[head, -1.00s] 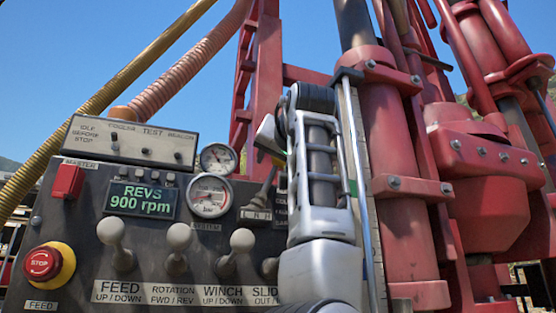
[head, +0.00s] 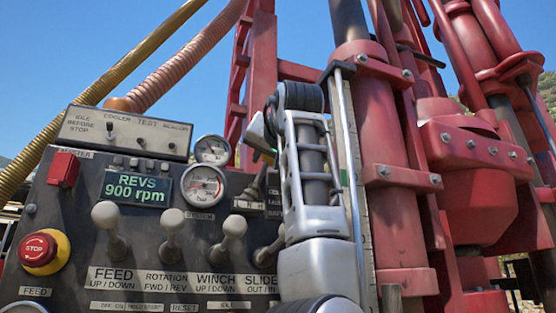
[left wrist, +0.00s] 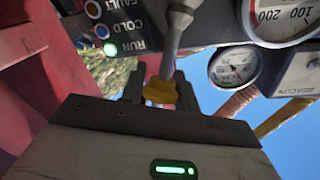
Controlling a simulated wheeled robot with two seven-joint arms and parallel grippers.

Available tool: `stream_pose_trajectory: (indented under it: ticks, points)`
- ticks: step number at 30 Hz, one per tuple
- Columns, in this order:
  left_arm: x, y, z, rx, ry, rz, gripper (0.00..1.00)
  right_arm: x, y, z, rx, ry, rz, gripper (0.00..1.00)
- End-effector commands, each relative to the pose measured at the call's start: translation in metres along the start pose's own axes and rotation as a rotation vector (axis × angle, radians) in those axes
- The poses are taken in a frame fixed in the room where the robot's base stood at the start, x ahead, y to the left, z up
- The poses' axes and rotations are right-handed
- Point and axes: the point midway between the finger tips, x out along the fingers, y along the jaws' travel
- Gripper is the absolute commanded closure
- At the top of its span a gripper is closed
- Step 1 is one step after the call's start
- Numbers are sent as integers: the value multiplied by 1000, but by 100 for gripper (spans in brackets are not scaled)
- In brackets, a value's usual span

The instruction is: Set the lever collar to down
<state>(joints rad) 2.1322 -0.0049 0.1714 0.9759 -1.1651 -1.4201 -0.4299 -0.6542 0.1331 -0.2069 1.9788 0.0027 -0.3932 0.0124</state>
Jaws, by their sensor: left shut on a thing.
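A lever with a pale shaft and a yellow collar (left wrist: 160,91) shows in the left wrist view. The dark fingers of my left gripper (left wrist: 160,88) are on both sides of the collar and shut on it. The shaft runs on upward in that picture, toward the panel. In the head view my left gripper (head: 265,148) is at the upper end of the dark lever (head: 259,180), which rises from a plate marked L N (head: 248,205). My forearm hides part of the panel to its right. The collar's height setting cannot be told. My right gripper is not in view.
A red mast cylinder (head: 390,170) stands close right of my forearm. Open sky is above the panel.

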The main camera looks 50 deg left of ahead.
Motion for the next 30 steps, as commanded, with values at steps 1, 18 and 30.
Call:
stream_pose_trajectory:
  ticks: [1, 18, 30]
  points:
    - [1, 2, 4, 3, -17, 2, 66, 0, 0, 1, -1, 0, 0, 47]
    - [-22, 3, 3, 0, -6, 4, 46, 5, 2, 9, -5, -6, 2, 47]
    - [-116, 2, 2, 2, -8, 3, 46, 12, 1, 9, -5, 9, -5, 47]
